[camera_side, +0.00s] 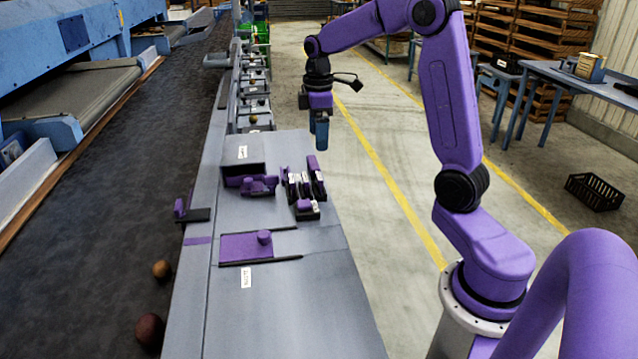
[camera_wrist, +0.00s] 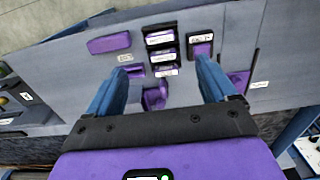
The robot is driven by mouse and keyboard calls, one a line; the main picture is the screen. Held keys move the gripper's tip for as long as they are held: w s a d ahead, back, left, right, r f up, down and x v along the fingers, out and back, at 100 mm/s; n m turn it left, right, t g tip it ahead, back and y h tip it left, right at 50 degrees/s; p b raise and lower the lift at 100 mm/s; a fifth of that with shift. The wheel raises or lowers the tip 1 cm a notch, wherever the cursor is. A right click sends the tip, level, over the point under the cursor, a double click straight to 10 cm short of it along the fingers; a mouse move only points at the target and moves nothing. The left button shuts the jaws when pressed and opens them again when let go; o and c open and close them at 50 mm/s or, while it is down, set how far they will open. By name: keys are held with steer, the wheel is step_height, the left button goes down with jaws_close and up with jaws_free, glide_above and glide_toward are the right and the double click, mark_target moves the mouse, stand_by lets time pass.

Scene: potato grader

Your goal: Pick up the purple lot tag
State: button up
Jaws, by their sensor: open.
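Several purple pieces lie on the grey bench, and I cannot tell for certain which is the lot tag. In the side view, a black holder (camera_side: 301,187) carries upright purple pieces with white labels. The wrist view also shows stacked white labels and purple pieces (camera_wrist: 161,52), with a purple piece with a white label (camera_wrist: 202,46) to their right. A purple piece (camera_side: 259,186) lies left of the holder. My gripper (camera_side: 321,148) hangs above and behind the holder, apart from it. In the wrist view its blue fingers are wide apart and empty, a purple piece (camera_wrist: 155,97) showing below between them.
A grey box (camera_side: 243,146) with a white label stands at the bench's back left. A purple plate with a knob (camera_side: 246,246) lies between dark rails in front. A purple handle (camera_side: 180,207) juts at the bench's left edge. The near bench is clear.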

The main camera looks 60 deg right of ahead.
mark_target(319, 176)
step_height(319, 176, down, 13)
steer(key=shift+s+r, duration=0.1)
stand_by(0.5)
steer(key=c, duration=1)
